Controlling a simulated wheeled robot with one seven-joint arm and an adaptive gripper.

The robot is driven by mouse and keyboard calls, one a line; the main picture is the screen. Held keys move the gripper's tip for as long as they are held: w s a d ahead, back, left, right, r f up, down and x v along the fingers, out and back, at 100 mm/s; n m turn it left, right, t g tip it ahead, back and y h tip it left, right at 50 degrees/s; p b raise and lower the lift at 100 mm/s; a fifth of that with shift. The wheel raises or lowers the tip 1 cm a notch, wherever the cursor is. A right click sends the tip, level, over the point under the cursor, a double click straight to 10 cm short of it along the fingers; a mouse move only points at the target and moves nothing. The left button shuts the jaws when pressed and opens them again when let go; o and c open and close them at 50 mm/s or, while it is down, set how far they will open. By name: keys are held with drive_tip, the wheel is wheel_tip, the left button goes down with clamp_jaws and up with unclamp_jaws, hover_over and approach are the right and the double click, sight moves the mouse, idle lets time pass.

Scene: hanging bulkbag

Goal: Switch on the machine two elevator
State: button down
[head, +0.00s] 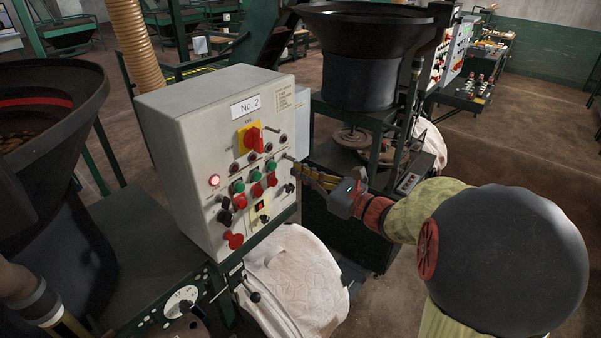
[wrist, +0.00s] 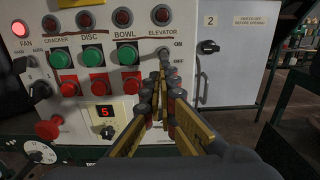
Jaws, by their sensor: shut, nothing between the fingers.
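The grey control box marked "No. 2" (head: 185,110) stands at the centre of the head view. In the wrist view its panel has the columns FAN, CRACKER, DISC, BOWL and ELEVATOR (wrist: 161,33). The elevator lamp (wrist: 161,15) is dark red and looks unlit. ON and OFF are printed below the elevator label. My gripper (head: 300,172) is shut and empty at the right side of the panel. In the wrist view its fingertips (wrist: 165,62) are just left of the ON and OFF marks and hide the elevator switch. I cannot tell whether they touch it.
The fan lamp (wrist: 20,29) is lit. Green buttons (wrist: 92,54) and red buttons (wrist: 100,83) sit left of my fingers. A red mushroom button (head: 233,240) sticks out low on the panel. A white sack (head: 295,280) hangs below. A grey cabinet marked 2 (wrist: 230,70) stands right.

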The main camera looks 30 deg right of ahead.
drive_tip(key=shift+s+r+g+p, duration=0.1)
drive_tip(key=shift+r+g+p, duration=0.25)
drive_tip(key=shift+p, duration=0.45)
idle(0.4)
drive_tip(key=shift+r+p, duration=0.15)
drive_tip(key=shift+p, duration=0.3)
drive_tip(key=shift+s+d, duration=0.1)
idle(0.5)
